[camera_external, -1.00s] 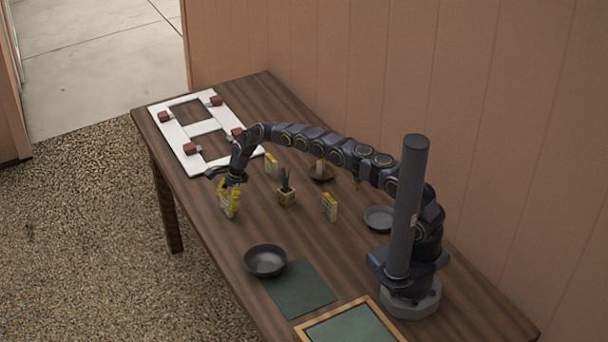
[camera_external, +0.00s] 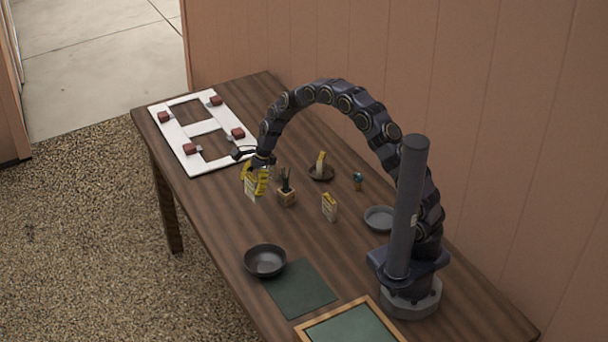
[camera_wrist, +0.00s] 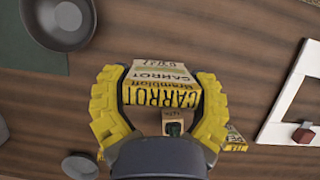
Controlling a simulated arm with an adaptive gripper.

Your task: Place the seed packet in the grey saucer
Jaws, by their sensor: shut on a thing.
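My gripper (camera_wrist: 158,105) is shut on a seed packet (camera_wrist: 160,85), a cream and yellow one with CARROT printed on it. In the external view the held packet (camera_external: 251,188) hangs upright below my gripper (camera_external: 256,176), above the table left of the potted plant. The grey saucer (camera_external: 380,218) stands well to the right, close to my base, and looks empty. A grey round dish (camera_wrist: 80,166) at the lower left of the wrist view looks like this saucer, partly cut off.
A dark bowl (camera_external: 265,262) and green mat (camera_external: 304,290) lie nearer. A white frame (camera_external: 205,128) lies far left.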

